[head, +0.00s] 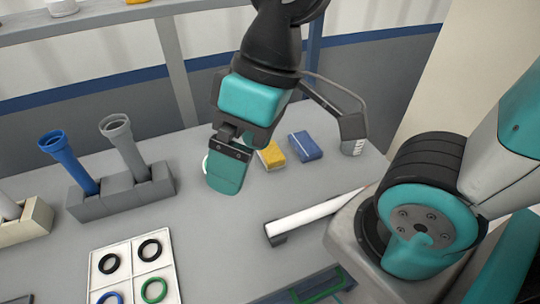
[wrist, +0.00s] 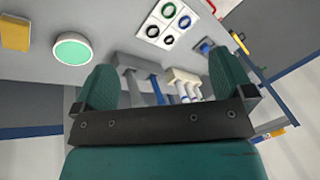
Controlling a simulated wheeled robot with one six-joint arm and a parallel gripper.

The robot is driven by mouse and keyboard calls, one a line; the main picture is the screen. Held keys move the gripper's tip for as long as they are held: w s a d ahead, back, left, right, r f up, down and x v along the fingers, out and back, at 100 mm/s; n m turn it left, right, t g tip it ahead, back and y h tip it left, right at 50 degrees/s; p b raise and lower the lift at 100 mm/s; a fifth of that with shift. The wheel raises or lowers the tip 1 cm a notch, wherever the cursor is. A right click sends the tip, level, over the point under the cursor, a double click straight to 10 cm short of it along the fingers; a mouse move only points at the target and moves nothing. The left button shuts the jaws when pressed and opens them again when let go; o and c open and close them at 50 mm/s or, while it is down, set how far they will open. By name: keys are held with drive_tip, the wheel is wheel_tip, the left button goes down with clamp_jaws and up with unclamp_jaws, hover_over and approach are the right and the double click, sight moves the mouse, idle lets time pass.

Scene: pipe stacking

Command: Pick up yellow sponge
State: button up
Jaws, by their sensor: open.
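The yellow sponge (head: 271,155) lies on the grey table, just right of my gripper (head: 228,172) in the head view. A yellow block that looks like the same sponge (wrist: 15,34) shows at the upper left edge of the wrist view, outside the fingers. My gripper (wrist: 166,82) is open and empty, with its two teal fingers spread apart. In the head view one finger hides the other. The gripper appears to be above the table; its exact height I cannot tell.
A blue sponge (head: 305,146) lies right of the yellow one. A round green-topped thing (wrist: 73,49) is near the fingers. A grey holder (head: 120,196) with pipes stands left.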

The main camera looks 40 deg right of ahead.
idle(0.3)
drive_tip(key=shift+c, duration=0.5)
drive_tip(key=m+h, duration=0.4)
drive_tip(key=m, duration=0.6)
hover_over(272, 152)
wheel_tip(272, 152, down, 17)
drive_tip(key=f+p, duration=0.1)
drive_tip(key=f, duration=0.4)
drive_tip(key=f+p, duration=0.1)
drive_tip(key=f, duration=0.4)
drive_tip(key=shift+s+f+p, duration=0.2)
drive_tip(key=shift+f+p, duration=0.1)
drive_tip(key=shift+f, duration=0.1)
drive_tip(key=shift+w+f+p, duration=0.15)
drive_tip(key=shift+f+p, duration=0.4)
drive_tip(key=shift+f, duration=0.95)
drive_tip(key=shift+w+f+p, duration=0.15)
drive_tip(key=shift+f+p, duration=0.35)
drive_tip(key=shift+f, duration=1)
drive_tip(key=c, duration=1)
